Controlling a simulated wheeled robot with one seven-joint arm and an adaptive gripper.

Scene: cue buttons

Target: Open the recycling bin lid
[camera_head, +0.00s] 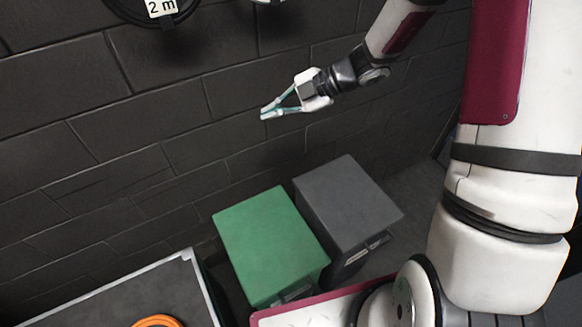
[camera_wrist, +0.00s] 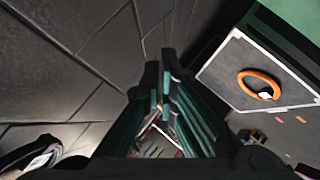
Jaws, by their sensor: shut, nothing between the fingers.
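Two bins stand side by side on the floor by the wall: a green bin (camera_head: 268,240) and a dark grey bin (camera_head: 348,202). Both lids look closed and flat. The grey bin has a small pale label on its front, too small to read. I cannot tell from lettering which is the recycling bin. My gripper (camera_head: 265,113) is in the air above and behind the bins, near the wall, touching neither. Its fingers are shut and empty. They also show in the wrist view (camera_wrist: 161,82). A green surface, likely the green bin, shows at the wrist view's upper right (camera_wrist: 296,14).
A dark-topped table with a pale rim (camera_head: 120,287) stands left of the green bin, with an orange cable coil (camera_head: 158,321) on it. A black coil labelled "2 m" (camera_head: 160,8) hangs on the dark brick wall. The space above the bins is clear.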

